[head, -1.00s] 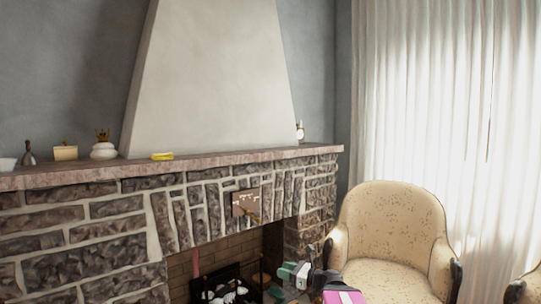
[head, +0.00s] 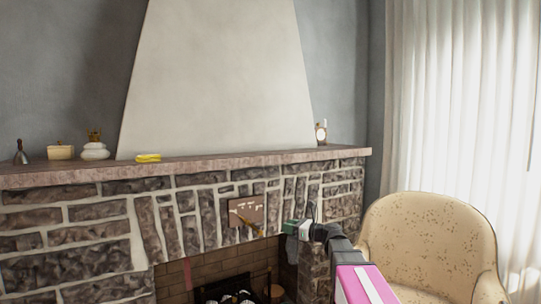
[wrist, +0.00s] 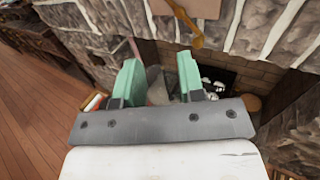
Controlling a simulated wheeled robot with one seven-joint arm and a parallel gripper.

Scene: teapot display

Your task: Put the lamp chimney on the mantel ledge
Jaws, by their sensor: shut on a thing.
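The mantel ledge (head: 240,161) runs across the head view above the stone fireplace, with bare stretches along its top. My gripper (head: 298,229) is in front of the stonework, lower in the picture than the ledge and apart from it. In the wrist view, its green fingers (wrist: 160,82) stand apart with a greyish, see-through shape between them, which appears to be the lamp chimney (wrist: 157,88). The gripper is shut on it. In the head view the chimney is too faint to outline clearly.
On the ledge stand a bell (head: 20,153), a cream box (head: 61,151), a white lidded pot (head: 95,150), a yellow item (head: 148,158) and a small clock-like ornament (head: 320,133). The ledge between the last two is clear. An armchair (head: 430,235) stands at right.

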